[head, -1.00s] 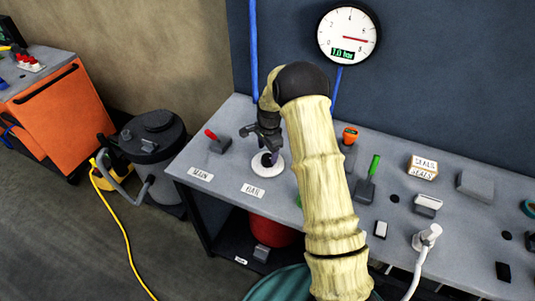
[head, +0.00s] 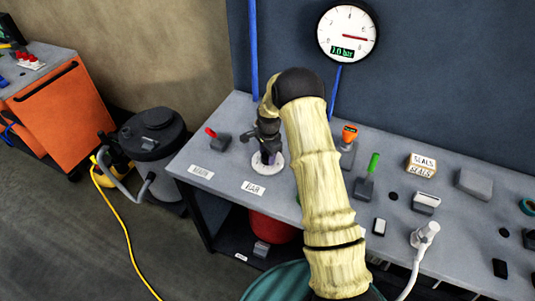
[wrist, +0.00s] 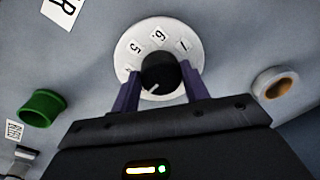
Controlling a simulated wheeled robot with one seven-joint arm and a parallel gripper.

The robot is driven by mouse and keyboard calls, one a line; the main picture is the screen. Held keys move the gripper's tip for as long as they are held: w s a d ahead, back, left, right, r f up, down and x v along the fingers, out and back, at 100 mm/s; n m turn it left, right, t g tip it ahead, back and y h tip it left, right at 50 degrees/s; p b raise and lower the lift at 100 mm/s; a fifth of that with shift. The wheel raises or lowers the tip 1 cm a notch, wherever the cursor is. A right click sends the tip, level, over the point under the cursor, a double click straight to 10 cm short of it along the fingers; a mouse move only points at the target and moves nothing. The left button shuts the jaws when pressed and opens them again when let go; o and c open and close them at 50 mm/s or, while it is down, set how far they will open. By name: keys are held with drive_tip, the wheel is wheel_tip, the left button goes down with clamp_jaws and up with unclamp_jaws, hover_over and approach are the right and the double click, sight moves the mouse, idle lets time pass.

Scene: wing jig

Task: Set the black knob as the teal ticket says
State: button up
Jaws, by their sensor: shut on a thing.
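The black knob (wrist: 159,74) sits in a white round dial (wrist: 130,48) on the grey bench. In the wrist view, the dial shows 5, 6 and a figure that looks like 7 or 1, and the knob's white mark points to the lower left. My gripper (wrist: 161,82) is shut on the knob, one purple finger on each side. In the head view, the dial (head: 267,167) is at the bench's left, behind a BAR label (head: 253,188), and my gripper (head: 268,150) comes down on it. I cannot make out a teal ticket.
A red-handled switch (head: 217,138) stands left of the dial; a green-handled lever (head: 369,178) and a SEALS box (head: 422,166) stand to the right. A green ring-like part (wrist: 41,108) is near the dial.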

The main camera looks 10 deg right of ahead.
drive_tip(key=shift+n+b, duration=0.35)
drive_tip(key=shift+n, duration=0.25)
drive_tip(key=shift+n+b, duration=0.5)
drive_tip(key=shift+n, duration=0.4)
drive_tip(key=n+b, duration=0.1)
drive_tip(key=n, duration=0.3)
drive_tip(key=shift+d+n+b, duration=0.1)
drive_tip(key=shift+n+b, duration=0.2)
drive_tip(key=shift+b, duration=0.05)
drive_tip(key=n, duration=0.3)
drive_tip(key=shift+n+g+y+b, duration=0.3)
drive_tip(key=shift+b, duration=0.1)
drive_tip(key=n, duration=0.3)
drive_tip(key=shift+d, duration=0.1)
drive_tip(key=n, duration=0.6)
drive_tip(key=shift+w+d+r+n+b, duration=0.1)
drive_tip(key=shift+w+n+b, duration=0.05)
drive_tip(key=shift+n+b, duration=0.25)
drive_tip(key=n, duration=0.5)
drive_tip(key=shift+w+n+g, duration=0.1)
drive_tip(key=shift+n+g, duration=0.3)
